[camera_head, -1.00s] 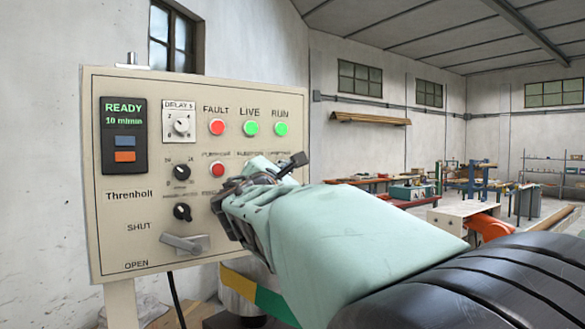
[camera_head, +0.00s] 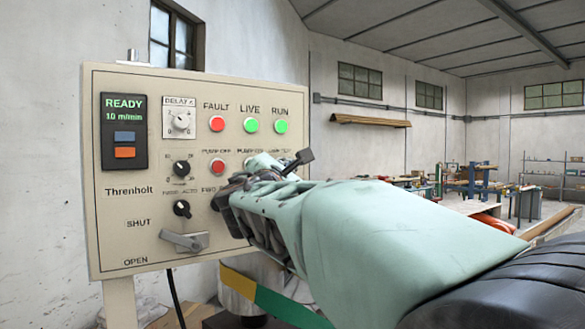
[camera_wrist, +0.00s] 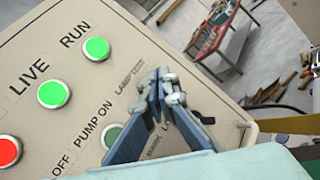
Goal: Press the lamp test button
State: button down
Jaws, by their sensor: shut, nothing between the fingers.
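The beige control panel (camera_head: 140,225) fills the left of the head view. A LAMP TEST label, partly covered, shows in the wrist view (camera_wrist: 128,80), right of PUMP ON and below RUN. The lamp test button itself cannot be made out; my fingers cover the area beside its label. My gripper (camera_head: 232,195) is shut and empty, in front of the panel's lower right part. In the wrist view its fingertips (camera_wrist: 163,88) are together close to the label; whether they touch the panel cannot be told.
The green RUN lamp (camera_wrist: 97,49), the green LIVE lamp (camera_wrist: 53,94) and the red FAULT lamp (camera_head: 217,124) are above. A dull green PUMP ON button (camera_wrist: 112,135) lies beside my fingers. The red PUMP OFF button (camera_head: 217,167) and a grey lever (camera_head: 184,241) are further left.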

jog(key=s+d+b, duration=0.1)
jog(key=s+d, duration=0.1)
jog(key=s+b, duration=0.1)
jog(key=s, duration=0.1)
jog(key=shift+s+d+b, duration=0.1)
jog(key=shift+d+b, duration=0.25)
jog(key=shift+d, duration=0.05)
dwell(0.7)
jog(key=s+d+f+m+g+h+p, duration=0.1)
jog(key=s+d+f+m+g+p, duration=0.25)
jog(key=s+d+f+m, duration=0.4)
jog(key=s+d+f+m+g+p, duration=0.2)
jog(key=s+d+f+m+g, duration=0.3)
jog(key=d+f, duration=0.5)
jog(key=s+a+f+m+g+y+p, duration=0.2)
jog(key=s+f+m, duration=0.3)
jog(key=s, duration=0.5)
jog(key=s+a+f+m+g+y+p, duration=0.2)
jog(key=s+f+m, duration=0.4)
jog(key=s+m, duration=0.3)
jog(key=shift+s+a+g+y+p, duration=0.4)
jog(key=shift+s+a+g+p, duration=0.2)
jog(key=shift+p, duration=0.35)
